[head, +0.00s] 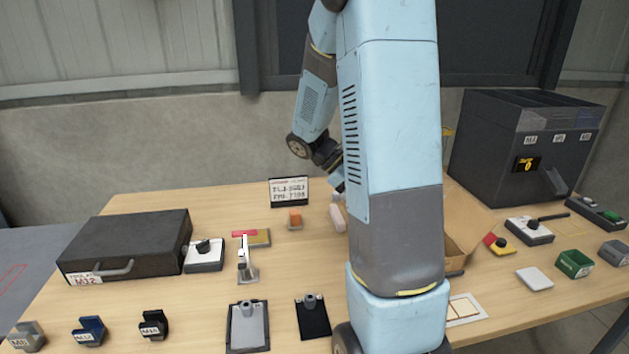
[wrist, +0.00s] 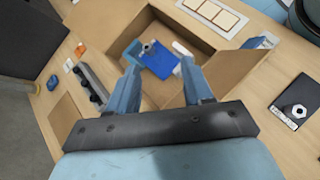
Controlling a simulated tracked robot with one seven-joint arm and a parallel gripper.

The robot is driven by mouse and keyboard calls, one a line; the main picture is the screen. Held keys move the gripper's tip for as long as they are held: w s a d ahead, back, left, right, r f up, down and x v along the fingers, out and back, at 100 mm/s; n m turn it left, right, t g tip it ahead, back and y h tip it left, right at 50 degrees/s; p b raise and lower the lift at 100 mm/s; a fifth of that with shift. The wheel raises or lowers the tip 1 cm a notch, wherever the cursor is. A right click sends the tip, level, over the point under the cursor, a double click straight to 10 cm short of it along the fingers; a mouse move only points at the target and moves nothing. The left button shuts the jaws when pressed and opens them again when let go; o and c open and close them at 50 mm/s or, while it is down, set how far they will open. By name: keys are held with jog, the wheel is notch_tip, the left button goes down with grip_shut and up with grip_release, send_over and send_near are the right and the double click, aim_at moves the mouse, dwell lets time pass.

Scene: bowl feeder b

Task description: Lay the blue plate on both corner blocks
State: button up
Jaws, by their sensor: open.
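A bright blue plate (wrist: 161,63) lies inside the open cardboard box (wrist: 112,28) in the wrist view. A small grey piece (wrist: 148,46) lies at its upper left, and a white piece (wrist: 181,48) is close to its right. My gripper (wrist: 160,70) is open above the box, with its fingers on either side of the plate in the picture. Nothing shows between the fingers but the plate below; the height gap is hard to judge. In the head view, my arm hides the plate and much of the box (head: 478,215). I cannot pick out the corner blocks with certainty.
A black case (head: 125,245) stands at the left, and a dark cabinet (head: 520,150) at the back right. A white tray with tan squares (head: 452,320) lies near the box. Clipboards (head: 233,330), small holders and switches crowd the front. The box walls surround the plate.

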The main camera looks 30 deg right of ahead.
jog(key=s+a+r+m+t+y, duration=0.2)
jog(key=s+a+r+t, duration=0.1)
jog(key=a, duration=0.4)
jog(key=s+a+r+m+t+y, duration=0.2)
jog(key=s+a+r+t, duration=0.2)
jog(key=a+r+t, duration=0.1)
jog(key=s+a+r+m+t+y, duration=0.2)
jog(key=a+r+t, duration=0.3)
jog(key=a, duration=0.5)
jog(key=shift+s+r+y, duration=0.5)
jog(key=shift+s+r, duration=0.15)
jog(key=shift+s, duration=0.25)
jog(key=shift+s+d, duration=0.1)
